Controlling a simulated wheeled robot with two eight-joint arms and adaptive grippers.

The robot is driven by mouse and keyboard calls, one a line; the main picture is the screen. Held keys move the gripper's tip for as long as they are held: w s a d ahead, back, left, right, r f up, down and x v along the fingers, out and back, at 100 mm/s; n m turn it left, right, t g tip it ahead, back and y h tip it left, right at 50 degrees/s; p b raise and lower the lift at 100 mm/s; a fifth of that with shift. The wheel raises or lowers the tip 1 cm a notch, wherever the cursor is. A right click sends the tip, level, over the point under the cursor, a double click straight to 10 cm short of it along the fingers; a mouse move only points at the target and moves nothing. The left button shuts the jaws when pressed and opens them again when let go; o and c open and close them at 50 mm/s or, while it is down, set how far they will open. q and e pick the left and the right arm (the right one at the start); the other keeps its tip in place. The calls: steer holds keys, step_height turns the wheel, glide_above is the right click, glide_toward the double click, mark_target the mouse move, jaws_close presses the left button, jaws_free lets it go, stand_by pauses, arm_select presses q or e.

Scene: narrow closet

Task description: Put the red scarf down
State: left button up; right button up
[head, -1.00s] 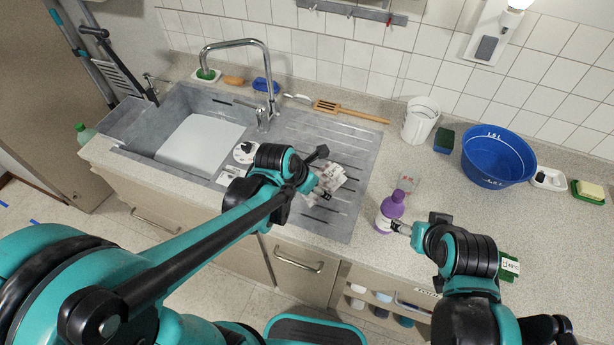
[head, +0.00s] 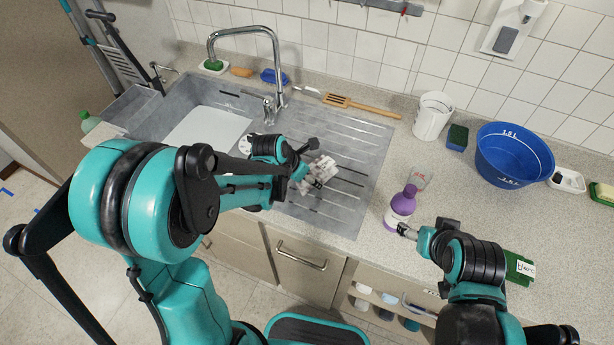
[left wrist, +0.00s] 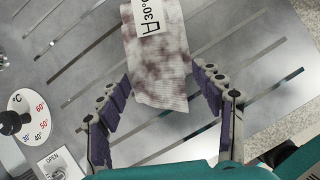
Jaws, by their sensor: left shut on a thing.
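A pale cloth with blotchy reddish-brown marks (head: 322,168) and a white "A 30°" tag is over the ribbed drainboard. No plainly red scarf shows. My left gripper (head: 308,181) is shut on this cloth; in the left wrist view the cloth (left wrist: 160,55) lies between the fingers (left wrist: 162,80). I cannot tell whether the cloth touches the drainboard. My right gripper (head: 405,231) is low at the counter's front, close beside a purple bottle (head: 402,203). Its jaw opening is too small to judge.
The grey sink (head: 180,95) with drainboard (head: 350,200) is at left, its tap (head: 245,32) behind. A dial (left wrist: 22,122) is beside the drainboard.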

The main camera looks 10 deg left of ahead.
arm_select(q)
steer(key=o, duration=1.5)
steer(key=shift+c, duration=0.2)
steer(key=shift+s+a+r, duration=0.1)
steer(key=shift+r, duration=0.3)
steer(key=p+v, duration=0.4)
steer(key=v, duration=0.7)
steer(key=s+a+r+m+y, duration=0.1)
steer(key=s+m, duration=0.3)
steer(key=m, duration=0.5)
steer(key=s+a+r+m+t+y, duration=0.1)
steer(key=s+m, duration=0.3)
steer(key=m, duration=0.6)
steer(key=s+r+m+t, duration=0.1)
steer(key=s+r+m, duration=0.2)
steer(key=m, duration=0.7)
steer(key=shift+s+a+r+y, duration=0.3)
steer(key=shift+s+a+y, duration=0.1)
steer(key=shift+s, duration=0.7)
